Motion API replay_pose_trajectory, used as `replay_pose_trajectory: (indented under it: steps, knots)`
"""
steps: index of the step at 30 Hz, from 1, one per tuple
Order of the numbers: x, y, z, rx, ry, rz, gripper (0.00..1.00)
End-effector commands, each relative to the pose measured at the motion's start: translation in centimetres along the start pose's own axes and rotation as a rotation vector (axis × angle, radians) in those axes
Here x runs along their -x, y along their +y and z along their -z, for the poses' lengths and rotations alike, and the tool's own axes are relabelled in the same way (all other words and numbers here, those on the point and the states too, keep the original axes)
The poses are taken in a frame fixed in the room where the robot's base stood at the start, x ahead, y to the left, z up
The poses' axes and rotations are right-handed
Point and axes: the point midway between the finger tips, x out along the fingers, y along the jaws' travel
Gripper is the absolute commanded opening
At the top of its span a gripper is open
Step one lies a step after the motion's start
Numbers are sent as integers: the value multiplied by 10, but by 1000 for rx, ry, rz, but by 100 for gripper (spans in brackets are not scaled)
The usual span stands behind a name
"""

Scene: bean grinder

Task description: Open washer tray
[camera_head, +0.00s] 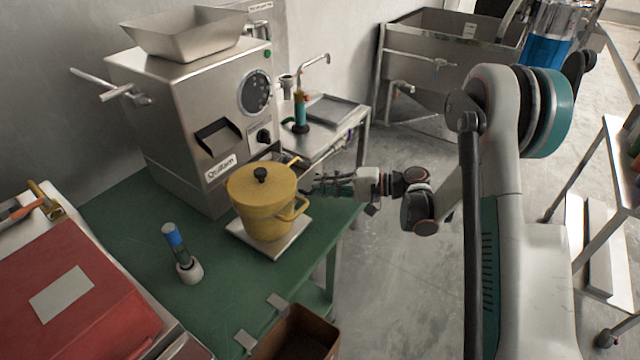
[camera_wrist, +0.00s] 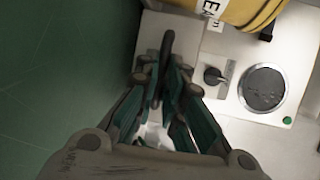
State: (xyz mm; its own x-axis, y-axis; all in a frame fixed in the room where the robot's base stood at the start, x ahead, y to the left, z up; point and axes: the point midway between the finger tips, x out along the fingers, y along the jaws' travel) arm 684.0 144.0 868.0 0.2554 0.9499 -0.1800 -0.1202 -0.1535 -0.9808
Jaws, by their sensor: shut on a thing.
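The washer tray's dark handle (camera_wrist: 166,50) is a narrow bar low on the steel machine's front. In the wrist view, its lower part runs between the two fingers of my gripper (camera_wrist: 164,95), which is shut on it. The tray itself cannot be made out clearly. In the head view, my gripper (camera_head: 318,185) reaches in from the right, just right of the yellow pot, which hides much of the lower machine front. The steel machine (camera_head: 185,125) stands on the green table. Its black knob (camera_wrist: 213,76) and round dial (camera_wrist: 262,88) show in the wrist view.
The yellow pot (camera_head: 262,205) stands close to my gripper on a pale plate (camera_head: 240,232). A blue-topped tool (camera_head: 176,245) stands on the green table (camera_head: 130,215). A brown box (camera_head: 300,335) is at the front. A steel side table (camera_head: 318,140) lies behind.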

Motion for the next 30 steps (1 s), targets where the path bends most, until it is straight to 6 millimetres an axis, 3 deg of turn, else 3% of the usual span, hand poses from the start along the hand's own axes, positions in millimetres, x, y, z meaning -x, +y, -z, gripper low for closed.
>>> replay_pose_trajectory:
  steps: [5, 6, 9, 20, 25, 30]
  knots:
    - [0, 0, 0, 0, -1, -1, 0]
    - [0, 0, 0, 0, -1, -1, 14]
    - [0, 0, 0, 0, -1, -1, 30]
    - [2, 0, 0, 0, 1, 0, 30]
    - [23, 0, 1, 0, 3, 0, 30]
    - [58, 0, 1, 0, 5, 0, 30]
